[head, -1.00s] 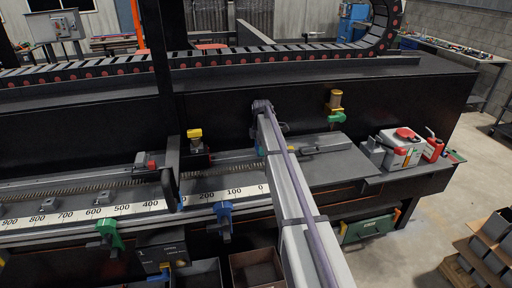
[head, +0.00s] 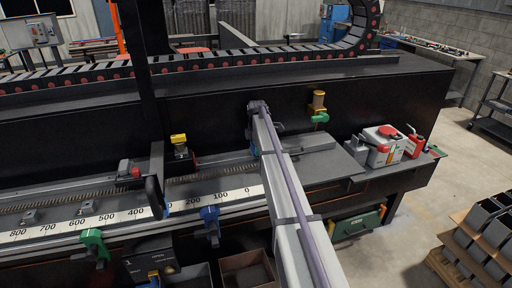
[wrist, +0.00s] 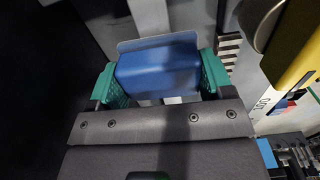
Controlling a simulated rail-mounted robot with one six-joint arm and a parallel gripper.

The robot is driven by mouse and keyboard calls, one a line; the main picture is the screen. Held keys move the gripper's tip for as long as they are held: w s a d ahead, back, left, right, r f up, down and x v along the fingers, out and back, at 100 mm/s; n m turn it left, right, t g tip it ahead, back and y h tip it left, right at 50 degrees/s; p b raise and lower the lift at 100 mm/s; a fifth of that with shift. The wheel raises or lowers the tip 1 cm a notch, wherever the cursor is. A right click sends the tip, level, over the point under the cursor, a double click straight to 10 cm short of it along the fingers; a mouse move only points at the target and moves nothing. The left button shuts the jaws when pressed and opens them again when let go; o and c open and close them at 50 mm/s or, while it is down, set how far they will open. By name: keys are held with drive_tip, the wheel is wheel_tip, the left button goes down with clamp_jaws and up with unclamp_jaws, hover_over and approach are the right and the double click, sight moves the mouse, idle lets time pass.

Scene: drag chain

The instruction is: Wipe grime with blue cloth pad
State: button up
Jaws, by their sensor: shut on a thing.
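The blue cloth pad (wrist: 160,66) is a soft blue block between the teal fingertips of my gripper (wrist: 160,80) in the wrist view. The fingers press on it from both sides, and a pale flat surface lies behind it. In the head view my arm reaches to the black bench front, and its own links hide the gripper and pad. I cannot make out any grime in either view.
A ruler strip (head: 195,202) runs along the bench front with green (head: 94,246) and blue (head: 210,224) clamps. A yellow-topped valve with a green handle (head: 320,118) is on the back panel. A white box (head: 384,146) and red bottle (head: 414,144) stand at right.

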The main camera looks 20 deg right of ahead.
wheel_tip(320, 180, up, 6)
drive_tip(key=p, duration=0.5)
wheel_tip(320, 180, up, 3)
drive_tip(key=p, duration=0.3)
drive_tip(key=shift+p, duration=0.3)
drive_tip(key=shift+f, duration=0.1)
drive_tip(key=shift+a, duration=0.1)
